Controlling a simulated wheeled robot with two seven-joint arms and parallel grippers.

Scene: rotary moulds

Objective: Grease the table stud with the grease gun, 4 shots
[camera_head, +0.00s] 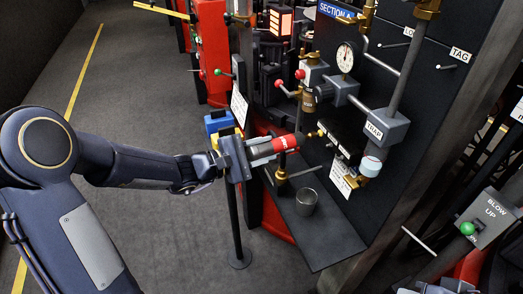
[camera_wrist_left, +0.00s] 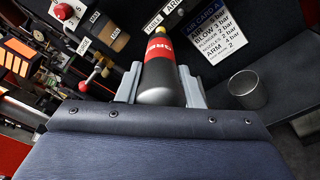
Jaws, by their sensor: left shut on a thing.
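My left gripper (camera_head: 262,150) is shut around the grease gun (camera_head: 284,144), a red and grey cylinder lying roughly level with its dark front end toward the panel. In the left wrist view the gun (camera_wrist_left: 158,62) sits between the two grey fingers of the gripper (camera_wrist_left: 160,90), its red band with white letters facing the camera. Small brass fittings (camera_head: 320,133) stick out of the dark panel just beyond the gun's front end. I cannot tell which one is the table stud, or whether the gun touches any.
A dark shelf (camera_head: 325,240) below the gun carries a grey metal cup (camera_head: 306,201) and a brass-topped post with a thin rod. The panel (camera_head: 400,130) holds a gauge (camera_head: 345,57), pipes and a "TRAP" box. A printed card (camera_wrist_left: 218,38) hangs above the shelf. Open floor lies left.

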